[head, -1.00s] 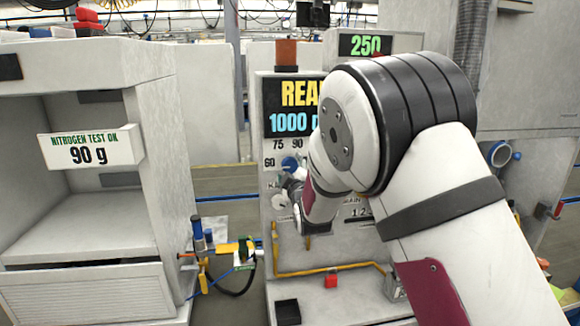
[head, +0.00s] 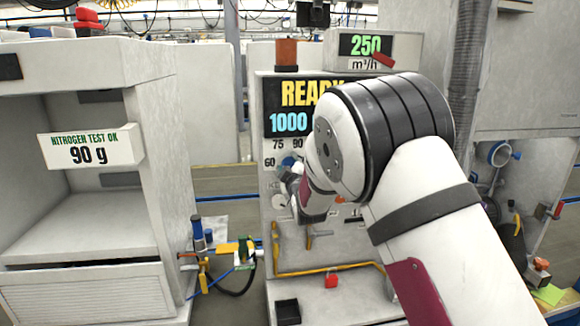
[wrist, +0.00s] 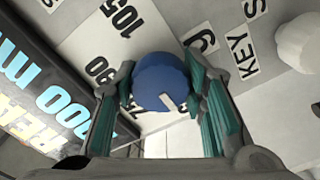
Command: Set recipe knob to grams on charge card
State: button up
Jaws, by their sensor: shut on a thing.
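The blue round recipe knob (wrist: 160,75) sits between the fingers of my gripper (wrist: 163,92) in the wrist view. The fingers are shut on its sides. A white pointer mark shows on the knob's lower edge in that view, on the side of the partly hidden low labels, away from 90 and 105. In the head view the knob (head: 289,162) is a small blue patch on the panel, partly hidden by my gripper (head: 288,175). The card (head: 92,148) at left reads "NITROGEN TEST OK 90 g".
The panel's display (head: 287,108) reads "READY" and "1000", partly covered by my arm. A key switch label (wrist: 240,50) and a pale round part (wrist: 300,42) are beside the knob.

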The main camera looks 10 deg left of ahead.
jog(key=shift+m, duration=0.3)
jog(key=m+b, duration=0.1)
jog(key=m, duration=0.1)
jog(key=shift+w+f+m+b, duration=0.1)
jog(key=shift+m+b, duration=0.2)
jog(key=shift+b, duration=0.05)
jog(key=m+b, duration=0.2)
jog(key=m, duration=0.1)
jog(key=shift+m, duration=0.3)
jog(key=m+b, duration=0.3)
jog(key=shift+m, duration=0.3)
jog(key=m+b, duration=0.3)
jog(key=shift+f+m, duration=0.1)
jog(key=shift+m, duration=0.2)
jog(key=m+b, duration=0.5)
jog(key=b, duration=0.1)
jog(key=m+b, duration=0.4)
jog(key=shift+m+b, duration=0.4)
jog(key=shift+m, duration=0.1)
